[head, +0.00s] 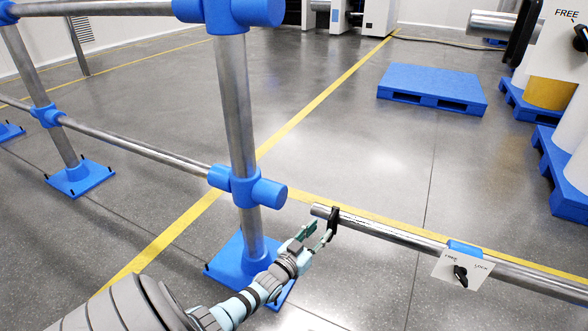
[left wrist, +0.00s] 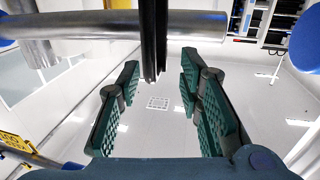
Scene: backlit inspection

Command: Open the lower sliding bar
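The lower sliding bar (head: 400,236) is a metal tube whose left end stands apart from the blue socket (head: 272,193) on the post. A black handle (head: 333,221) sits near that end. A white plate (head: 442,268) marked FREE and LOCK with a black knob (head: 461,277) sits on the bar; I cannot tell for sure where the knob points. My left gripper (head: 320,231) is open at the handle. In the left wrist view its green fingers (left wrist: 163,88) stand apart, with the black handle (left wrist: 153,42) between their sides and the bar (left wrist: 195,25) above. My right gripper is out of view.
The blue-footed post (head: 237,110) rises beside my left arm. Another sliding bar end (head: 493,24) with a black handle shows at upper right, near a second FREE plate (head: 566,14). A blue pallet (head: 430,84) lies behind on open grey floor. More pallets stand right.

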